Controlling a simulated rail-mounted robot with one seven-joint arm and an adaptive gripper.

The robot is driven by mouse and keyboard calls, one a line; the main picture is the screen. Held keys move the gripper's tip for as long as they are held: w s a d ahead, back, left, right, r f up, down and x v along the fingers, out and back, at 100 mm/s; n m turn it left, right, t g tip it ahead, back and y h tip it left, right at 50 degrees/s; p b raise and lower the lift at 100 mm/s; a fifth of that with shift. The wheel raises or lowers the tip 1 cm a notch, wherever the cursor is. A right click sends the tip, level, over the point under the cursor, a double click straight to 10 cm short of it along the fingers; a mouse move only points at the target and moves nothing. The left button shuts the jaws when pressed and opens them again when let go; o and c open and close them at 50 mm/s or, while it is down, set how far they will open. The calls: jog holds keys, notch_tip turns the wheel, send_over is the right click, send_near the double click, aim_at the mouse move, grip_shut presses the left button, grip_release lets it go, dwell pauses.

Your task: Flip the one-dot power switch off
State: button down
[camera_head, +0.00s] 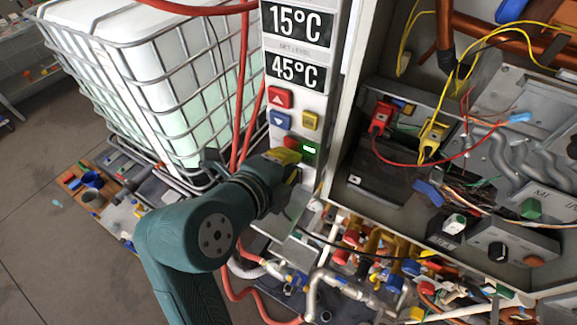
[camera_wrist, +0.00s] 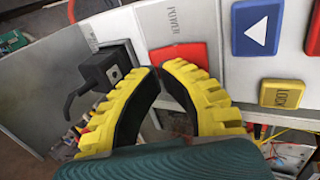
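In the wrist view, a red power switch (camera_wrist: 181,53) sits on the white panel under the printed word POWER. Its dot marking cannot be read. In the head view, the red switch (camera_head: 291,142) is on the lower panel, beside a lit green indicator (camera_head: 309,149). My gripper (camera_wrist: 160,69) has yellow ribbed fingers with dark inner pads. Its tips are nearly together in front of the red switch's lower left edge, with nothing visible held between them. The fingers hide part of the switch, and I cannot tell whether they touch it. In the head view, my gripper (camera_head: 288,156) is just below the switch.
A black plug-like block (camera_wrist: 108,68) with a cable is left of the fingertips. A blue arrow button (camera_wrist: 257,27) and yellow LOCK button (camera_wrist: 282,94) are to the right. An open heater cabinet (camera_head: 345,150) with wires stands right; a caged white tank (camera_head: 150,75) stands left.

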jog(key=shift+f+b, duration=0.2)
jog(key=shift+b, duration=0.25)
jog(key=b, duration=0.2)
jog(key=f+t+b, duration=0.1)
jog(key=b, duration=0.1)
jog(key=shift+w+d+h, duration=0.1)
jog(key=shift+w+h, duration=0.1)
jog(key=shift+h, duration=0.2)
jog(key=shift+r+p, duration=0.45)
jog(key=shift+r, duration=0.2)
jog(key=shift+r+p, duration=0.3)
jog(key=shift+r, duration=0.45)
